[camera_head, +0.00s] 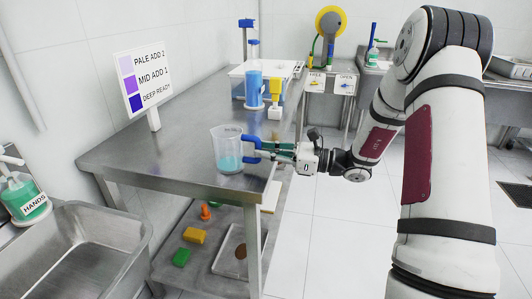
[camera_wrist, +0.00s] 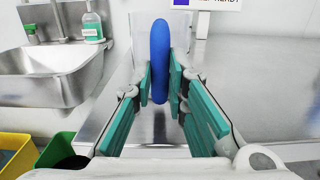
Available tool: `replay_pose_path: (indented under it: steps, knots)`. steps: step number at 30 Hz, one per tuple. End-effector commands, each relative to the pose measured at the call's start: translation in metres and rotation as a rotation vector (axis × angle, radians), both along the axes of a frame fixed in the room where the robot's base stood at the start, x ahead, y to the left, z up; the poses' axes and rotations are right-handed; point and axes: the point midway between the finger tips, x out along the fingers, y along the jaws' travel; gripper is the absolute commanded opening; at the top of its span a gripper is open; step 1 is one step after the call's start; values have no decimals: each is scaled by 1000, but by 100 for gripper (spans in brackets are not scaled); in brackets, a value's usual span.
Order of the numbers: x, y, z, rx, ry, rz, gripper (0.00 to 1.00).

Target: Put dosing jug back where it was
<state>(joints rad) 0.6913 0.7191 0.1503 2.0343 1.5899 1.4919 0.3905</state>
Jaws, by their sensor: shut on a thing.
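The dosing jug (camera_head: 226,143) is a clear beaker-like jug with light blue liquid in its lower part and a blue handle on its right side. It is upright at the near right end of the steel table (camera_head: 180,135). I cannot tell whether its base touches the top. My gripper (camera_head: 257,149) comes in from the right and is shut on the handle. In the wrist view the handle (camera_wrist: 160,58) stands upright between the two green finger pads of my gripper (camera_wrist: 161,85). The clear jug body is hard to make out there.
A sign (camera_head: 146,82) stands at the table's left edge. A blue cylinder (camera_head: 254,89) and a yellow-topped item (camera_head: 275,95) stand farther back. A sink (camera_head: 85,250) is at the left. Coloured blocks and a tray (camera_head: 238,250) lie on the lower shelf. The table's middle is clear.

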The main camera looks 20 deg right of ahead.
Motion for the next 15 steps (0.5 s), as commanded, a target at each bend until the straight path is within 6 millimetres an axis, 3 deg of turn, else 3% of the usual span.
replay_pose_path:
  steps: [6,7,9,15]
  knots:
    - [0,0,-2,1,-1,0,0]
    - [0,0,-3,0,0,0,16]
    - [0,0,-2,0,0,0,32]
    - [0,0,-2,0,0,0,34]
